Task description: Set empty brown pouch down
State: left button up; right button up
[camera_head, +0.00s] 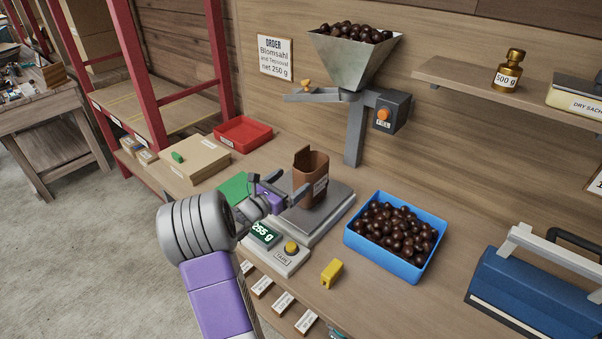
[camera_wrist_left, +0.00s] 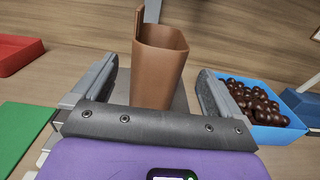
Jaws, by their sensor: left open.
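The brown pouch (camera_head: 314,176) stands upright on the grey plate of the scale (camera_head: 327,212), under the steel hopper. The scale's display (camera_head: 263,235) reads 255 g. My left gripper (camera_head: 289,192) is open at the pouch, on its left side in the head view. In the left wrist view the pouch (camera_wrist_left: 160,65) stands between the two spread fingers (camera_wrist_left: 155,92), with a gap on each side. The pouch's mouth is open at the top; its inside cannot be seen. My right gripper is not in view.
A blue crate (camera_head: 421,271) of chestnuts stands right of the scale. A yellow block (camera_head: 331,272) and several small labels lie in front. A red tray (camera_head: 243,131), a green mat (camera_head: 233,187) and a cardboard box (camera_head: 195,160) are to the left. The hopper (camera_head: 352,62) hangs above.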

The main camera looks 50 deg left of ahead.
pick_arm(q)
jog(key=shift+v, duration=1.3)
